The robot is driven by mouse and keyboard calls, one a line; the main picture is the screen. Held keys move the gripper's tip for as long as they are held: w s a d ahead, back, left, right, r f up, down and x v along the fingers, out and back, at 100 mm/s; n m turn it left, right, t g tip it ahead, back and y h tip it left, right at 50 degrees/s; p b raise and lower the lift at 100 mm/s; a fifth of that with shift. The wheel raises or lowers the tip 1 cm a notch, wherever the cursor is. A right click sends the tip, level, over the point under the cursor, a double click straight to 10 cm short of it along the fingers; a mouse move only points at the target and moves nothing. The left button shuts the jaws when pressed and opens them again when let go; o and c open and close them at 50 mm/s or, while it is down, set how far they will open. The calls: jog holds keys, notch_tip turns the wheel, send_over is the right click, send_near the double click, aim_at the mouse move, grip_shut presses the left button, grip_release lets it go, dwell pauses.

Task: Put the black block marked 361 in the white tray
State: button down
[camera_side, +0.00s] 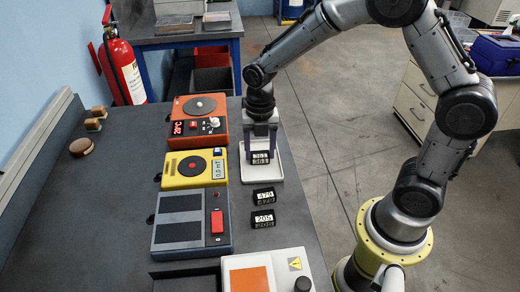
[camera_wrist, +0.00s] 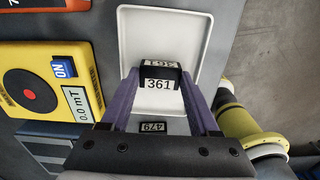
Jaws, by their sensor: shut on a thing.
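The black block marked 361 (camera_side: 261,159) is held between the two purple fingers of my gripper (camera_side: 261,148), within the outline of the white tray (camera_side: 277,172). In the wrist view, the block (camera_wrist: 160,70) shows its white 361 label between the fingertips of my gripper (camera_wrist: 160,84). The bare floor of the tray (camera_wrist: 160,34) shows beyond and beside the block. I cannot tell whether the block touches the tray floor or is a little above it.
Black blocks marked 479 (camera_side: 264,195) and 205 (camera_side: 263,218) lie on the bench in front of the tray. Left of it stand an orange hot plate (camera_side: 200,105), a yellow meter (camera_side: 190,170) and a grey box with a red switch (camera_side: 180,232). The bench's left part is mostly clear.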

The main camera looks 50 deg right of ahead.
aim_at(260, 154)
jog(key=shift+f, duration=0.1)
jog(key=shift+c, duration=0.6)
grip_release()
notch_tip(260, 154, up, 12)
jog(key=s+d+r+m+t, duration=0.1)
jog(key=s+r+m+t, duration=0.1)
jog(key=s+m, duration=0.8)
jog(key=s+d+r+m+t, duration=0.1)
jog(key=s+r+m+t, duration=0.1)
jog(key=s+m, duration=0.8)
jog(key=shift+d+r+m+t, duration=0.15)
jog(key=shift+r+m+t, duration=0.45)
jog(key=shift+m, duration=2.7)
jog(key=shift+f, duration=0.2)
